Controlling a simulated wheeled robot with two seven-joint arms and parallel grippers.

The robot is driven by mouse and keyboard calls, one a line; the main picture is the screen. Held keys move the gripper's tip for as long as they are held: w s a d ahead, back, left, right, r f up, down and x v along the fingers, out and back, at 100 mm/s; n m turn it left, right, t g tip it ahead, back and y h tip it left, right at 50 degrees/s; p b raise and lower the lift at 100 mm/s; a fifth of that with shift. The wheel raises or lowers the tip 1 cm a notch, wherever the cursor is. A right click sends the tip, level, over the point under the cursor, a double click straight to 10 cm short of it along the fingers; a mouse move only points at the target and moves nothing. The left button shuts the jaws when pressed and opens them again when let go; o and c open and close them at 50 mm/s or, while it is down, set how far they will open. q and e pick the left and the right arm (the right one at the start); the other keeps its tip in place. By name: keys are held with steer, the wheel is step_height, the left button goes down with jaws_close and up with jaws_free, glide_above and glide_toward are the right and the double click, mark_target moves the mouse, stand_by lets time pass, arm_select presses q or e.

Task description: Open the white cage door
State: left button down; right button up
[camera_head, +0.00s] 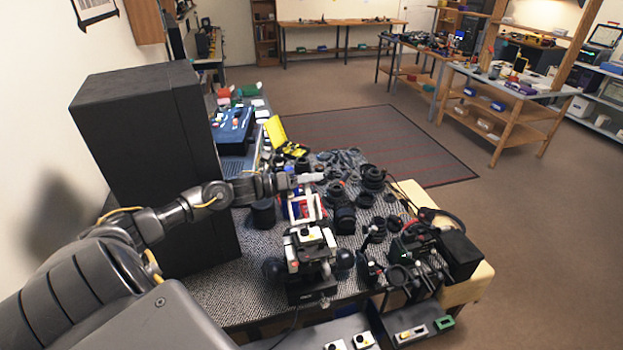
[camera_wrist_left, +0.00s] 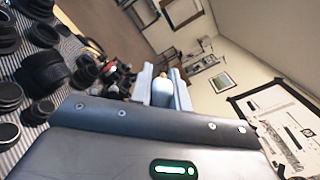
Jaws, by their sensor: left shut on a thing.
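A white cage (camera_head: 304,207) with an open frame stands among the lens parts on the table, with red and blue showing inside it. Which part of it is the door is too small to tell. My left gripper (camera_head: 315,178) reaches in from the left just above the cage's top. In the left wrist view its pale fingers (camera_wrist_left: 164,88) are close together around a small tan piece (camera_wrist_left: 174,76). They are shut on what appears to be part of the white cage door, though the contact is hard to make out. My right gripper is not in view.
A tall black cabinet (camera_head: 150,160) stands beside my left arm. A black and white device (camera_head: 310,258) stands in front of the cage. Black lens parts (camera_head: 372,178) crowd the table to the right. A yellow case (camera_head: 276,132) and a blue box (camera_head: 232,128) lie behind.

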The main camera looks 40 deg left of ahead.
arm_select(q)
steer(key=s+d+r+m+b, duration=0.1)
steer(key=m+b, duration=0.1)
steer(key=d+m+b, duration=0.1)
steer(key=b, duration=0.2)
steer(key=s+d+r+m+b, duration=0.1)
steer(key=m+b, duration=0.1)
steer(key=shift+s+d+r+m+b, duration=0.3)
steer(key=shift+d+r, duration=0.05)
steer(key=shift+d, duration=0.05)
steer(key=c, duration=1.3)
jaws_free()
